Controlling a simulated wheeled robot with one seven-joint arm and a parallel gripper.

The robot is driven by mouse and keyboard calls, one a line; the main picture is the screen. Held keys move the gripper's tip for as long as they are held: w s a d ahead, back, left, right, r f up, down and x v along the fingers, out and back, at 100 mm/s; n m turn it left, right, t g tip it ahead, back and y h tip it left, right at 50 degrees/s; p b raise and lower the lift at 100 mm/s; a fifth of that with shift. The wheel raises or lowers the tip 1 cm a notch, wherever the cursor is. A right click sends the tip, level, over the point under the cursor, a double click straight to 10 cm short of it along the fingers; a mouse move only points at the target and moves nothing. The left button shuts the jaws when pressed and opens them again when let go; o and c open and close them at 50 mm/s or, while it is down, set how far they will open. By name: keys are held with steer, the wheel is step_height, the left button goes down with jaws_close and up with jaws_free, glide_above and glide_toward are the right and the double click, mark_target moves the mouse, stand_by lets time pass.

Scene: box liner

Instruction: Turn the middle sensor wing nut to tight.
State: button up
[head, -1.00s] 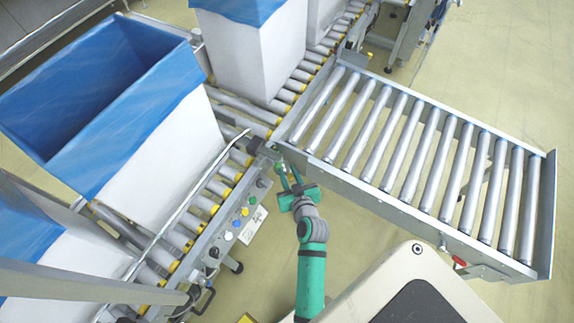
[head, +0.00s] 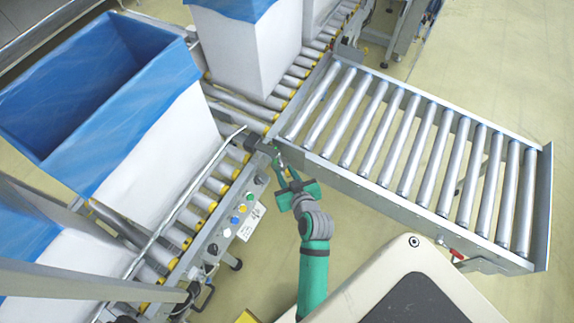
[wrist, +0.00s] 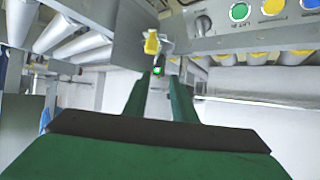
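A yellow wing nut (wrist: 152,43) shows in the wrist view on a grey bracket at the conveyor rail, just above and beyond my fingertips. A small sensor with a lit green spot (wrist: 158,71) hangs just below it. My gripper (wrist: 158,92) is open, its two green fingers apart with nothing between them. In the head view my gripper (head: 284,163) reaches up to the corner where the two conveyors meet, near a dark sensor mount (head: 259,146). The wing nut is too small to make out there. I cannot tell its tightness.
A control panel (head: 234,217) with coloured buttons lies left of my gripper; its green button (wrist: 239,11) shows in the wrist view. A side roller conveyor (head: 420,150) extends right. A blue-lined white box (head: 165,150) stands on the left conveyor.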

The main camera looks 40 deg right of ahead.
mark_target(280, 159)
steer(key=w+d+f+g, duration=0.1)
steer(key=w, duration=0.1)
steer(key=w+d+f+g, duration=0.1)
steer(key=w+f, duration=0.1)
steer(key=w+d+f+g, duration=0.1)
steer(key=w, duration=0.2)
steer(key=shift+d+f+m+y, duration=0.15)
steer(key=shift+m+y, duration=0.15)
stand_by(0.5)
jaws_close()
